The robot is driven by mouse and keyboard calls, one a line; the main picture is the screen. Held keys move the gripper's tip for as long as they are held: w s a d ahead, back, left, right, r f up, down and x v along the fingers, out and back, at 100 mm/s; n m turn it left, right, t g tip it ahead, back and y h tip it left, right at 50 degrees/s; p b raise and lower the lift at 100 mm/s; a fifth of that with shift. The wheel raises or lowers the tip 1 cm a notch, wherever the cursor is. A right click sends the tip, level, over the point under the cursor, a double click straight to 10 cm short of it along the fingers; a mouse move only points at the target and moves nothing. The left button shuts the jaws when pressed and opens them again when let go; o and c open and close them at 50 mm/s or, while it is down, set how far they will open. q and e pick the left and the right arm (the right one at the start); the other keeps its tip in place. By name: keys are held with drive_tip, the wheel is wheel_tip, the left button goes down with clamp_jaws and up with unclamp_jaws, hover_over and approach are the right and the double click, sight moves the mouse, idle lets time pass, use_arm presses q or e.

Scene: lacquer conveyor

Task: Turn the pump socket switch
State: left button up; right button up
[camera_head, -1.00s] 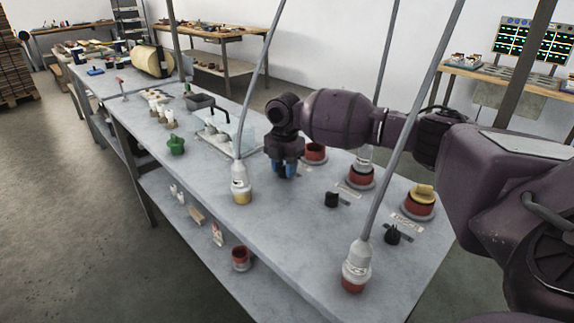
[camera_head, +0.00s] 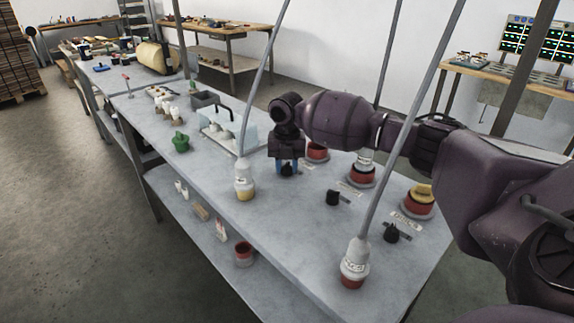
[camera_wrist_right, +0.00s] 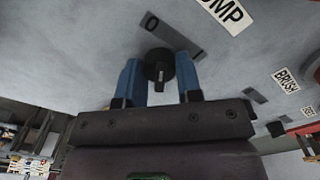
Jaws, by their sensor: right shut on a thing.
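My right gripper (camera_head: 287,168) points down over the worktop, its blue fingers on either side of a small black switch knob (camera_head: 287,172). In the right wrist view the gripper (camera_wrist_right: 159,66) is shut on this pump switch knob (camera_wrist_right: 160,72). A white label (camera_wrist_right: 226,14) ending in "UMP", its start cut off, lies beside it, and a dark strip with an "O" runs under the knob. A red socket (camera_head: 317,153) stands just behind the gripper, partly hidden by it. My left gripper is not in view.
Two more black knobs (camera_head: 332,198) (camera_head: 391,233) stand to the right, with red sockets (camera_head: 361,175) (camera_head: 418,207) behind them. A green object (camera_head: 180,142) stands further left.

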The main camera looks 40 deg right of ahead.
sight(287, 164)
idle(0.3)
drive_tip(key=o, duration=0.9)
drive_tip(key=shift+o, duration=0.2)
wheel_tip(287, 164, up, 11)
drive_tip(key=p, duration=0.2)
drive_tip(key=shift+f, duration=0.1)
